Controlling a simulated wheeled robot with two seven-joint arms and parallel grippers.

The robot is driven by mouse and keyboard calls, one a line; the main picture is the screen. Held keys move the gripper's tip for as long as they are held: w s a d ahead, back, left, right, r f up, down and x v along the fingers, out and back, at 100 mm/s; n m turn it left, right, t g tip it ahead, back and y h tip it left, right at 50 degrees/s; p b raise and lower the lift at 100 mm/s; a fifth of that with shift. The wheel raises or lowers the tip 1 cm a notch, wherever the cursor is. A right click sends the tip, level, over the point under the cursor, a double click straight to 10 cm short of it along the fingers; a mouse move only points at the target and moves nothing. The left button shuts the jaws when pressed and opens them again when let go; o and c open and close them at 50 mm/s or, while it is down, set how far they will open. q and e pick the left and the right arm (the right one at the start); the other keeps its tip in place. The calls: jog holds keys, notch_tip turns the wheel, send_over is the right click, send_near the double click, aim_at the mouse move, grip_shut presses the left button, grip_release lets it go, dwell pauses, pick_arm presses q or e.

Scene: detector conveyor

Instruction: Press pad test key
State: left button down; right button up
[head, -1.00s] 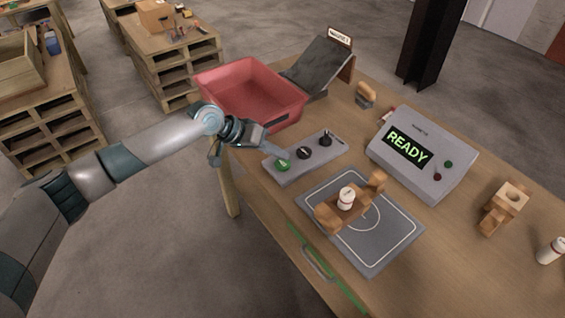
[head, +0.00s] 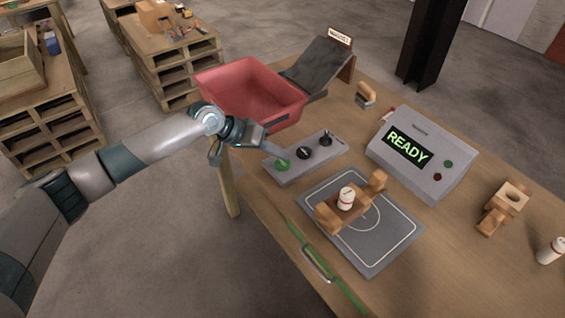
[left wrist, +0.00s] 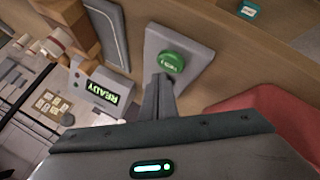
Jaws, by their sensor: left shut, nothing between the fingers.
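A grey control strip (head: 293,171) lies on the wooden table with a green button (head: 283,165) at its near end, a black knob (head: 303,153) in the middle and a black lever (head: 326,138) at the far end. My left gripper (head: 277,154) is shut and empty, with its fingertips right at the green button. In the left wrist view the shut fingers (left wrist: 163,84) reach the edge of the green button (left wrist: 171,62); I cannot tell whether they touch. A grey pad (head: 384,241) bears a wooden cradle with a white bottle (head: 346,197). My right gripper is not in view.
A grey console (head: 421,176) with a lit READY screen stands behind the pad. A red bin (head: 287,95) and dark chute (head: 319,65) are at the table's far left. A wooden block (head: 503,207) and another white bottle (head: 550,251) are on the right.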

aim_at(277, 164)
pick_arm(q)
jog(key=shift+f, duration=0.15)
jog(key=shift+f, duration=0.25)
jog(key=shift+f, duration=0.5)
dwell(1.0)
jog(key=shift+r, duration=0.15)
jog(key=shift+r+p, duration=0.65)
jog(key=shift+r, duration=0.1)
jog(key=shift+r+p, duration=2.1)
jog(key=shift+r, duration=0.4)
jog(key=shift+a, duration=0.1)
